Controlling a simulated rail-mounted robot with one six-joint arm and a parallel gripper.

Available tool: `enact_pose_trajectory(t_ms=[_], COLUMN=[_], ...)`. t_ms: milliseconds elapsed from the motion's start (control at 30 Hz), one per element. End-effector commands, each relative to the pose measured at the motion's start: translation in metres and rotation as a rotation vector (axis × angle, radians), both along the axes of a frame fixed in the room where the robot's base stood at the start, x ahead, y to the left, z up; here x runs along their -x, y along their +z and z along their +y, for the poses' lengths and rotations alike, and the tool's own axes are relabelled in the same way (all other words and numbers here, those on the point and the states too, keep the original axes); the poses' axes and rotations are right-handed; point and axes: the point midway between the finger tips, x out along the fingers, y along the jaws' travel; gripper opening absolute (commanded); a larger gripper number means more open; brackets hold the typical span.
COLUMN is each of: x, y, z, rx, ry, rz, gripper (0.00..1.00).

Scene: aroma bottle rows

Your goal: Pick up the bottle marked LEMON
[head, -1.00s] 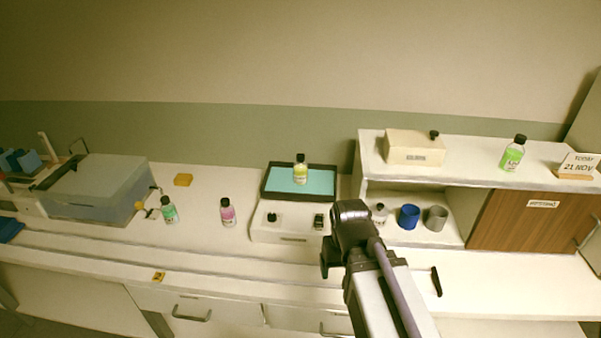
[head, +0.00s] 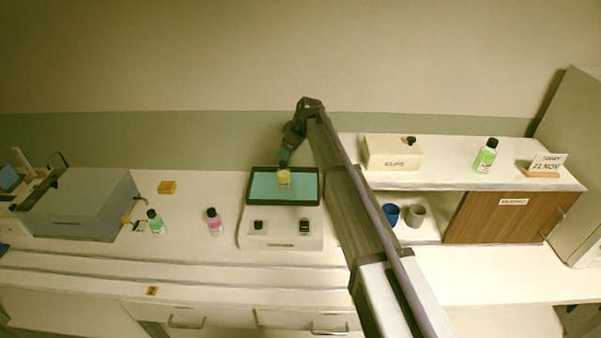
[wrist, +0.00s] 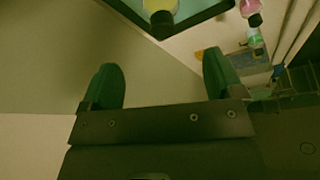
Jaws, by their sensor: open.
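A bottle with a yellow label (head: 284,178) stands on the teal plate of a dark-rimmed tray (head: 258,188). Its lettering is too small to read. My gripper (head: 283,160) is just above and behind it in the head view, covering its cap. In the wrist view, the bottle's dark cap and yellow body (wrist: 161,12) are at the top edge, beyond my open, empty fingers (wrist: 165,82). The bottle is not between the fingers. A green-labelled bottle (head: 485,156) stands on the right shelf. Pink (head: 214,222) and mint-green (head: 155,222) bottles stand on the bench at left.
The tray sits on a white device (head: 281,232) with black knobs. A beige box (head: 393,152) and a date sign (head: 545,165) stand on the shelf. Blue (head: 390,215) and grey (head: 414,215) cups sit below it. Bench around the pink bottle is clear.

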Motion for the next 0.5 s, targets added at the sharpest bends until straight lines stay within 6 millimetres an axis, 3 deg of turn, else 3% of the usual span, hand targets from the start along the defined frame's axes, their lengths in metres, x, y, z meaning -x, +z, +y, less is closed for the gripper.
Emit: enact_pose_trajectory(t_ms=[133, 333, 500], x=[-0.001, -0.007, -0.008], y=[-0.012, -0.052, -0.054], z=[0.002, 0.014, 0.018], rx=[0.002, 0.003, 0.002], ry=[0.001, -0.001, -0.002], rz=[0.001, 0.002, 0.002], gripper=[0.87, 0.87, 0.87])
